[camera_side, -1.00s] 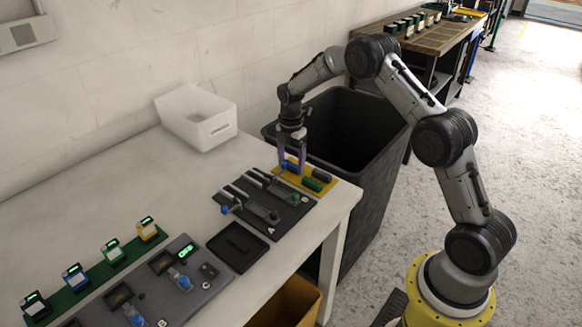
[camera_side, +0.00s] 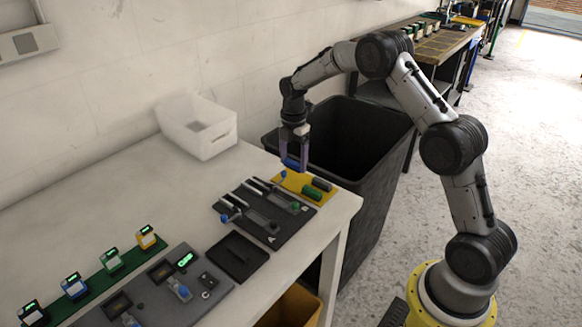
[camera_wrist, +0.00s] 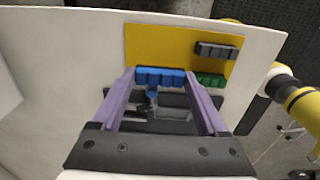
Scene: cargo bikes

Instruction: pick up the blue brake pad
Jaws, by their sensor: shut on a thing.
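The blue brake pad (camera_side: 291,163) is between the fingertips of my gripper (camera_side: 294,160), which is shut on it. It hangs a little above the yellow mat (camera_side: 293,183) near the far right corner of the white table. In the wrist view the blue pad (camera_wrist: 160,76) lies crosswise between the two purple fingers (camera_wrist: 160,80), with small raised ridges along it. A dark grey pad (camera_wrist: 217,50) and a green pad (camera_wrist: 210,80) remain on the yellow mat, apart from my fingers.
A dark board with metal rails (camera_side: 262,215) lies in front of the yellow mat. A small black tray (camera_side: 237,255) is next to that board. A white bin (camera_side: 207,147) stands by the wall. A large dark bin (camera_side: 350,190) is beyond the table edge.

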